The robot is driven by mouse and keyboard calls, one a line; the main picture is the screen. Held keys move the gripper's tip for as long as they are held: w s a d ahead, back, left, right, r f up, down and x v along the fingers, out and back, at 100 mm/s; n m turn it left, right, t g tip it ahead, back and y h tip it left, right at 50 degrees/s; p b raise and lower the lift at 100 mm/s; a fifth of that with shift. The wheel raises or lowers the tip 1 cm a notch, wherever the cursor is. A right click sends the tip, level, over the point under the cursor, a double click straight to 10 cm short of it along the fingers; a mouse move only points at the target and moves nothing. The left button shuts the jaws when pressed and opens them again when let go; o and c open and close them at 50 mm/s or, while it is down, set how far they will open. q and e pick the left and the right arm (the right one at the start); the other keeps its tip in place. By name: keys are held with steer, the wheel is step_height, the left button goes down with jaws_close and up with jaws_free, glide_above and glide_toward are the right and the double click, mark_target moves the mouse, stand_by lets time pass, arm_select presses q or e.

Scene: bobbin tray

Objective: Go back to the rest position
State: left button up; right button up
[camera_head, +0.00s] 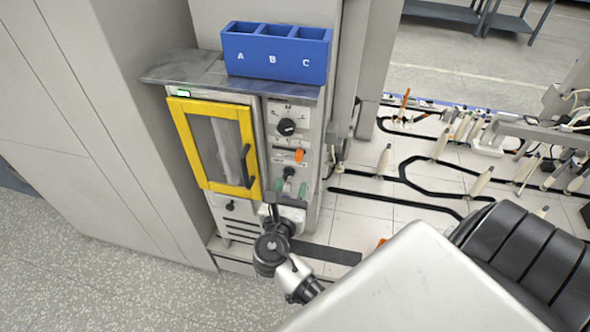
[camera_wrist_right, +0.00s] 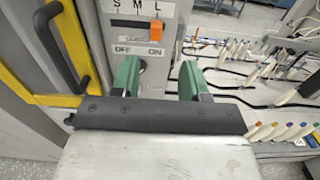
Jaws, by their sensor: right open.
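My right gripper (camera_head: 294,183) is in front of the grey machine's control panel, below the orange switch (camera_head: 299,155). In the right wrist view the two green fingers of this gripper (camera_wrist_right: 160,82) stand apart with nothing between them. The orange switch (camera_wrist_right: 156,30) sits beyond the fingers, on the side above the ON label. It looks apart from the fingers. My left gripper is in neither view.
A yellow-framed door (camera_head: 249,150) with a dark handle looks closed left of the panel. A black dial (camera_head: 287,127) is above the switch. A blue tray (camera_head: 276,68) marked A, B, C stands on top. Several bobbins on pegs (camera_head: 440,143) lie to the right. Floor (camera_head: 120,290) is clear at lower left.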

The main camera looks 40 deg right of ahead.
steer(key=shift+s+a, duration=0.3)
stand_by(0.4)
steer(key=s+a+f+m+g+y, duration=0.1)
steer(key=s+f+m+g+y, duration=0.15)
steer(key=f, duration=0.85)
steer(key=s+a+f+m+g+y, duration=0.15)
steer(key=s+f+y, duration=0.25)
steer(key=f, duration=0.6)
steer(key=s+a+f+m+g+y, duration=0.1)
steer(key=s+a+f+m+y, duration=0.15)
steer(key=f, duration=0.85)
steer(key=s+f+m+g+y, duration=0.1)
steer(key=s+f+m+g, duration=0.1)
steer(key=s+f+m, duration=0.3)
steer(key=s+d+f+m+g+y, duration=0.1)
steer(key=s+f+m, duration=0.4)
steer(key=s, duration=0.7)
steer(key=s+f+m+g+y, duration=0.2)
steer(key=s+f+m, duration=0.3)
steer(key=s+m, duration=0.2)
steer(key=shift+s+d+g+y, duration=0.3)
steer(key=shift+s+d+y, duration=0.1)
steer(key=shift+s, duration=0.8)
steer(key=shift+s+r, duration=0.1)
